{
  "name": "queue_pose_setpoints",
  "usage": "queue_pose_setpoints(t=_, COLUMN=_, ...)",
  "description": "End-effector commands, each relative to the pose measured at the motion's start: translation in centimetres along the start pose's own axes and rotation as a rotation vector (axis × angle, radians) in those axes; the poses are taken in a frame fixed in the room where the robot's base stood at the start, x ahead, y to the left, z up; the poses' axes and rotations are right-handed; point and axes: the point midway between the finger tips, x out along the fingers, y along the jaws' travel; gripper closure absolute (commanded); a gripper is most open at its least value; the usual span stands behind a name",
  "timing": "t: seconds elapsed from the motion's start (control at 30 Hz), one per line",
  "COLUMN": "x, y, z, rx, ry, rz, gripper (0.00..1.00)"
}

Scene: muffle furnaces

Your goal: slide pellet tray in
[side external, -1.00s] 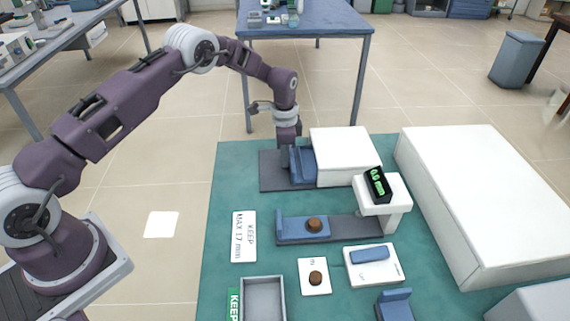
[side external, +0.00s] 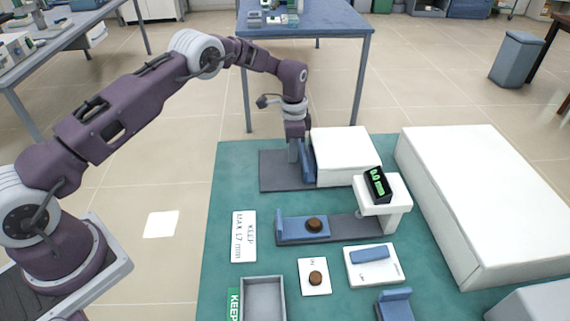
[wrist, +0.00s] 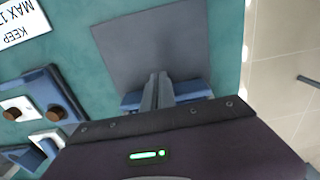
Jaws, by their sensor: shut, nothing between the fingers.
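A blue tray (side external: 308,162) with an upright end wall stands at the open left side of a white box (side external: 345,155), mostly inside it. In the wrist view the tray (wrist: 192,90) shows on both sides of my fingers. My gripper (side external: 294,158) is shut and empty, pointing down, just left of the tray's end wall; it looks in contact with it. The fingertips (wrist: 158,76) are over the grey base plate (side external: 276,172). Whether a pellet lies in this tray is hidden.
A second blue tray (side external: 290,230) with a brown pellet (side external: 314,225) sits on a grey rail below a gauge (side external: 378,185) with a green readout. Another pellet (side external: 316,278) lies on a white card. A grey bin (side external: 263,282) and a long white box (side external: 480,190) stand nearby.

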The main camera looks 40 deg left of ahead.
Motion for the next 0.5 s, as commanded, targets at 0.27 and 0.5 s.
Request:
queue_pose_setpoints(t=0.27, x=-3.0, y=0.0, z=0.0, rx=0.0, ry=0.0, rz=0.0, gripper=1.0)
queue_pose_setpoints(t=0.5, x=-5.1, y=0.0, z=0.0, rx=0.0, ry=0.0, rz=0.0, gripper=1.0)
